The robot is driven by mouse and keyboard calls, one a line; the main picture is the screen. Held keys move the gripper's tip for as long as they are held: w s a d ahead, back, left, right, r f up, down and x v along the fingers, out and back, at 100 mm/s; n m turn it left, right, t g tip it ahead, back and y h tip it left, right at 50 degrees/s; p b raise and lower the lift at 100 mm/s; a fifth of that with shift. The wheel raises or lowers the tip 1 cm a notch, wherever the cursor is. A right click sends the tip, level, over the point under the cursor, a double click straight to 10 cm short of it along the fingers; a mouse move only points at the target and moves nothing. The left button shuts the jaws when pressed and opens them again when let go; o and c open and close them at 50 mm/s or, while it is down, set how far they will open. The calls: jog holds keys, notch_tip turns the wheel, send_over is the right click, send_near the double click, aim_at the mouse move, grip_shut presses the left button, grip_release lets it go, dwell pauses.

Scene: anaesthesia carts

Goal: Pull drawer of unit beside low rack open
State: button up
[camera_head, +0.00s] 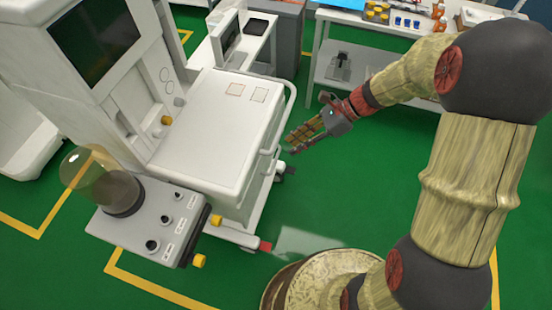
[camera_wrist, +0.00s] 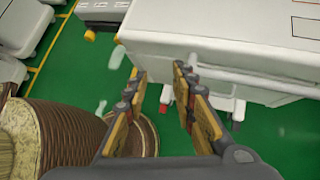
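The white anaesthesia unit (camera_head: 215,130) stands left of centre in the head view, with a flat top and a dark screen above. Its right side has pale handle bars (camera_head: 270,138) on the front; the drawer there looks shut, though the face is seen at a steep angle. My gripper (camera_head: 290,139) is just right of that face, its fingers pointing at it. In the wrist view the unit (camera_wrist: 220,35) fills the upper right, with a handle bar (camera_wrist: 250,80) along its edge. My gripper (camera_wrist: 158,76) is open there, with nothing visible between the fingers.
A white table with a lower shelf (camera_head: 375,87) stands at the back, with bottles and cups (camera_head: 403,22) on top. A grey panel with knobs and a clear dome (camera_head: 155,220) juts from the unit's near side. Green floor (camera_head: 340,190) is free right of the unit.

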jog(key=w+f+m+t+y, duration=0.2)
jog(key=w+f+m+y, duration=0.3)
jog(key=f+m, duration=0.7)
jog(key=m+t, duration=0.5)
jog(key=m, duration=0.4)
send_near(276, 159)
jog(key=w+a+f, duration=0.1)
jog(key=a+f, duration=0.1)
jog(key=a, duration=0.1)
jog(key=shift+r+b+x, duration=0.15)
jog(key=shift+b+x, duration=0.05)
jog(key=shift+x, duration=1.5)
jog(key=shift+r+b+x, duration=0.15)
jog(key=shift+b+x, duration=0.05)
jog(key=shift+x, duration=1.5)
jog(key=shift+w, duration=0.15)
jog(key=shift+c, duration=0.9)
jog(key=c, duration=0.4)
grip_shut()
